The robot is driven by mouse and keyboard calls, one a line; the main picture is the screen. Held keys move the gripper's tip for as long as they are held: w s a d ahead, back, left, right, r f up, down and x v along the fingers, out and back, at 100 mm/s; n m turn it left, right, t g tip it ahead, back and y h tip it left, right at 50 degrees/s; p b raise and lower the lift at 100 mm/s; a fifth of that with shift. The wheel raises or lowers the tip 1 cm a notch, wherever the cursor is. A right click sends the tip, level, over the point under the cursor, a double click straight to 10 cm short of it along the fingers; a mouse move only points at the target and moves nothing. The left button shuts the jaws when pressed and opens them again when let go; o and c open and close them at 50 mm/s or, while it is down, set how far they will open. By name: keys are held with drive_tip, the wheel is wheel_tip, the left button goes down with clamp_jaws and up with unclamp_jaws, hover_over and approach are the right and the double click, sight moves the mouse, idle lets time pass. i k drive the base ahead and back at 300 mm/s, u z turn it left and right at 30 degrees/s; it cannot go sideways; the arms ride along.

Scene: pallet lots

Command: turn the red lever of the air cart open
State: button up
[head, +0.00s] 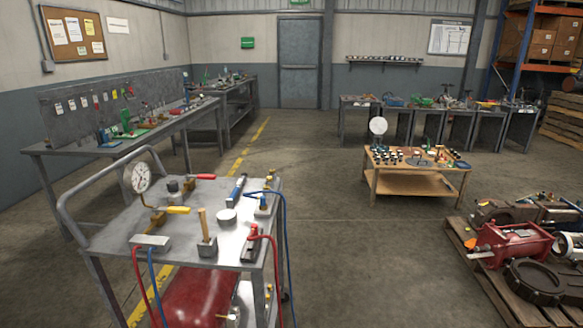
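The air cart (125,218) stands close in front at the lower left, a grey metal cart with a tube handle on its left. A red lever (205,176) lies on its top near the back edge, pointing right from a dark fitting (173,187). A yellow-orange lever (178,210) lies nearer, by a pressure gauge (141,177) with a white dial. Whether the red lever's valve is open or shut cannot be told. My gripper is not in view.
Red and blue hoses (284,240) hang from the cart's right side, and a red tank (197,296) sits below. A loaded pallet (497,287) lies at the right. A low wooden table (418,186) stands behind. Floor between cart and pallet is clear.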

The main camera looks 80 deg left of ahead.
sight(200, 176)
drive_tip(key=u, duration=2.5)
drive_tip(key=k, duration=0.35)
drive_tip(key=u, duration=0.5)
drive_tip(key=i, duration=0.7)
drive_tip(key=u, duration=0.9)
drive_tip(key=i, duration=1.35)
drive_tip(key=z, duration=0.75)
drive_tip(key=i, duration=0.25)
drive_tip(key=z, duration=0.25)
